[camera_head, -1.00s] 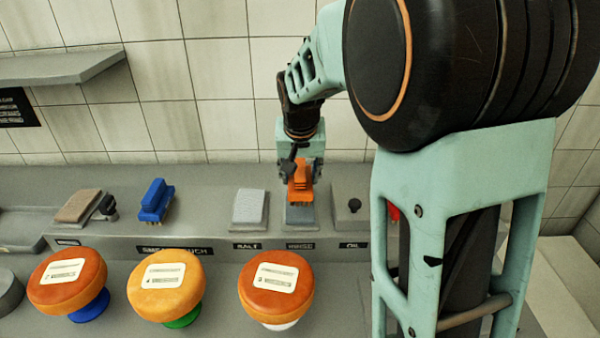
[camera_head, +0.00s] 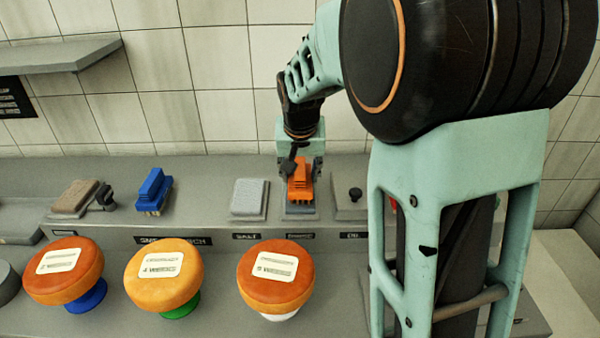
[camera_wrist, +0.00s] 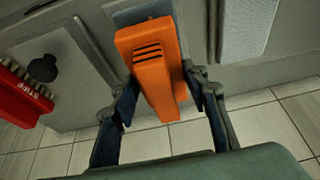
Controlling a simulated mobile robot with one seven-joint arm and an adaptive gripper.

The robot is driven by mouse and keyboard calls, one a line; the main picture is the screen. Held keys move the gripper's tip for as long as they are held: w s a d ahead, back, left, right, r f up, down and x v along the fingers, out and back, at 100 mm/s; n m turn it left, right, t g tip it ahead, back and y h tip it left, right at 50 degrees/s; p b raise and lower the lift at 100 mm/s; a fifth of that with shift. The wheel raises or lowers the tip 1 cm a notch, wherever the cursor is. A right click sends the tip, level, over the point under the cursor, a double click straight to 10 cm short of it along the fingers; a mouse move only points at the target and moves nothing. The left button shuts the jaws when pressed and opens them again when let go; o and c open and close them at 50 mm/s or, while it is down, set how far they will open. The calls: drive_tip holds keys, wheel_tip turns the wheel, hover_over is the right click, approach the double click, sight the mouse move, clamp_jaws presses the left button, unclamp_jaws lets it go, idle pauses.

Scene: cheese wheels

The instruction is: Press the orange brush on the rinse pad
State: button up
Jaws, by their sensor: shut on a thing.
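The orange brush (camera_head: 300,182) is held in my gripper (camera_head: 300,172) above the rinse station, bristles toward the grey rinse pad (camera_head: 299,211). In the wrist view the brush (camera_wrist: 157,70) sits between the two fingers of my gripper (camera_wrist: 160,80), which are shut on it. The rinse pad (camera_wrist: 140,14) shows beyond the brush's end there. The brush looks very low over the pad in the head view. I cannot tell whether the bristles touch it, since the brush covers most of the pad.
A pale salt pad (camera_head: 249,197) lies just left, and an oil station with a black knob (camera_head: 354,194) just right. A blue brush (camera_head: 154,190) stands further left. Several cheese wheels (camera_head: 275,277) on coloured stands line the front. A red brush (camera_wrist: 24,98) shows in the wrist view.

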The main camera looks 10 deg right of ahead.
drive_tip(key=shift+f+b, duration=0.5)
drive_tip(key=shift+f, duration=0.05)
idle(1.4)
drive_tip(key=shift+r+p, duration=2.45)
drive_tip(key=shift+r, duration=1.15)
